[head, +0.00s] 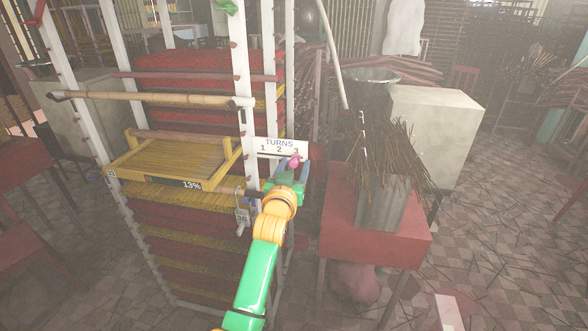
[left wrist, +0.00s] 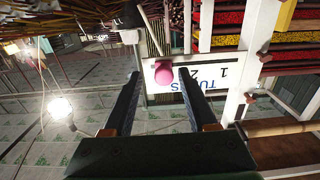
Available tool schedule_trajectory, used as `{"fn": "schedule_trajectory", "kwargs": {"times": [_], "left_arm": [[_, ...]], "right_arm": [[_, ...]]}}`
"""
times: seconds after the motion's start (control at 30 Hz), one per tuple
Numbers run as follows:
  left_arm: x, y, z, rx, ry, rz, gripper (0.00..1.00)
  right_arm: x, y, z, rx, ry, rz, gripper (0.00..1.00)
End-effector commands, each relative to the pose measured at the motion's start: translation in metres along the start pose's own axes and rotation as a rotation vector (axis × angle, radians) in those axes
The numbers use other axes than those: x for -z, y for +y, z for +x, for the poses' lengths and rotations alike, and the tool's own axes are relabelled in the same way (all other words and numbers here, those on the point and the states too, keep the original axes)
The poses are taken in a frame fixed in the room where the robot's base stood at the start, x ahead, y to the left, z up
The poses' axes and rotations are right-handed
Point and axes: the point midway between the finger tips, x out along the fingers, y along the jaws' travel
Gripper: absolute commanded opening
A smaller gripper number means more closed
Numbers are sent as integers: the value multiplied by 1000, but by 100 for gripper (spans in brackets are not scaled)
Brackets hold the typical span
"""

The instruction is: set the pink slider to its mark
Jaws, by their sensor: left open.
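The white TURNS scale (head: 270,146), numbered 1, 2, 3, is fixed to the rack's front right post. The pink slider (head: 294,161) is a round knob below the 3. My left gripper (head: 291,170) is open right in front of it. In the left wrist view, the pink slider (left wrist: 163,72) shows between the two finger tips, apart from both in the picture. There the scale (left wrist: 208,78) appears upside down, with 1 and 2 readable and the 3 not readable. Whether a finger touches the knob I cannot tell. My right gripper is not in view.
A yellow tray (head: 117,163) with a 13% display (head: 191,184) sits on the rack left of the scale. A bamboo pole (head: 150,96) crosses above it.

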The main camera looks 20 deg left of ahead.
Motion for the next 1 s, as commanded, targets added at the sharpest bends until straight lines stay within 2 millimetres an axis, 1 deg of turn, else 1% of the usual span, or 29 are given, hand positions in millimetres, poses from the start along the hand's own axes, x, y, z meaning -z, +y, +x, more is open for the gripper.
{"fn": "schedule_trajectory", "kwargs": {"times": [0.07, 0.17, 0.4, 0.5, 0.63, 1.0], "left_arm": [[-1, 0, -6, 0, -1, 1, 58], [-2, 1, -19, -1, 0, 1, 58], [-2, 3, -57, -3, -1, 1, 58], [-2, 3, -66, -3, -1, 1, 58], [-1, 3, -70, -2, -2, 1, 58], [0, 3, -69, -3, -1, 1, 58]], "right_arm": [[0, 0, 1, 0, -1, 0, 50], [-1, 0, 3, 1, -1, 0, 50], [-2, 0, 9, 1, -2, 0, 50], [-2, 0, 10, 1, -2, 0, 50], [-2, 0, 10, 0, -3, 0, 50], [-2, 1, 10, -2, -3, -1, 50]]}}
